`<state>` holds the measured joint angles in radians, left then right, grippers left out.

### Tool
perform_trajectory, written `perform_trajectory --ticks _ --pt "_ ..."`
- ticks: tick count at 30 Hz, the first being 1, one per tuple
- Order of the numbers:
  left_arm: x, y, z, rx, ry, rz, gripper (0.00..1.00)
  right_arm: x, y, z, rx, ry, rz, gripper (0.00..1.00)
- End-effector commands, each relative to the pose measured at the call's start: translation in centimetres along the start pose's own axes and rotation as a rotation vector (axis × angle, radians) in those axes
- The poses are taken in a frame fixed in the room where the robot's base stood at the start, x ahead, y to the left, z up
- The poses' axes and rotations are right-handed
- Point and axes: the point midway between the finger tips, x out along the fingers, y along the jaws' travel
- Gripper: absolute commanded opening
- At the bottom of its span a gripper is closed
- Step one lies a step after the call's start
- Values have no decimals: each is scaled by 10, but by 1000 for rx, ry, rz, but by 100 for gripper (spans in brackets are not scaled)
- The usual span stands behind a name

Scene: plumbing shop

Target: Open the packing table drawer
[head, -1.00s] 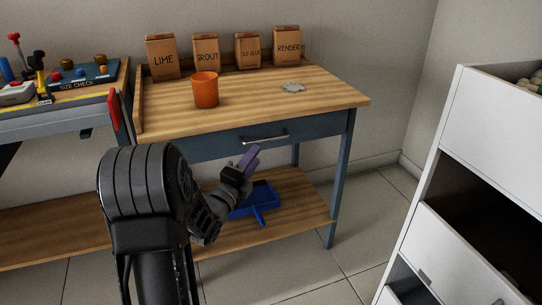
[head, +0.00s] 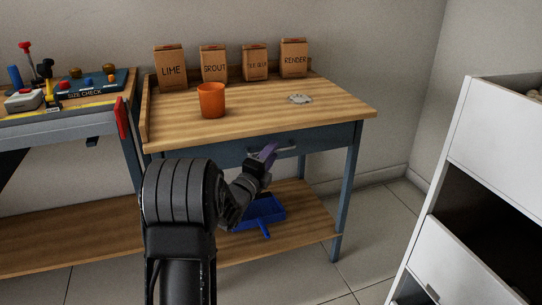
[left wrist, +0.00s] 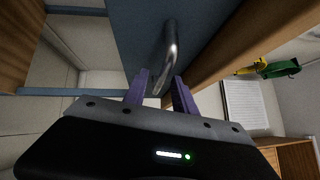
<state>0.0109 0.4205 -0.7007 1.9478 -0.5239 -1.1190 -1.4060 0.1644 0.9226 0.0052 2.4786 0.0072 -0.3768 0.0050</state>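The packing table (head: 330,103) has a wooden top and a blue-grey drawer (head: 228,153) under its front edge. The drawer looks closed, flush with the frame. Its metal bar handle (head: 288,149) is partly covered by my left gripper (head: 267,153) in the head view. In the left wrist view the handle (left wrist: 171,45) runs away from the camera, its near end between the two purple fingers of my left gripper (left wrist: 160,80). The fingers are apart, with a gap beside the handle. Whether either finger touches it cannot be told. My right gripper is not in view.
An orange cup (head: 211,100), a grey flat piece (head: 299,99) and several paper bags (head: 293,58) are on the tabletop. A blue dustpan (head: 262,213) lies on the lower shelf. A white cabinet (head: 500,135) stands at right, a tool bench (head: 60,125) at left.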

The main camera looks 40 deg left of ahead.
Motion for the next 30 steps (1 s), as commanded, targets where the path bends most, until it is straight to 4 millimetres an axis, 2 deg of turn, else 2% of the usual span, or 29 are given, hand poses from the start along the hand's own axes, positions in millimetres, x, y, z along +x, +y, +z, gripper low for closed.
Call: perform_trajectory --ticks 7,19,30 --pt "0 0 0 0 0 0 32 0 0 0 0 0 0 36" --pt "0 0 0 0 0 0 0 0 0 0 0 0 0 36" --pt "0 0 0 0 0 0 0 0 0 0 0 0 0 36"
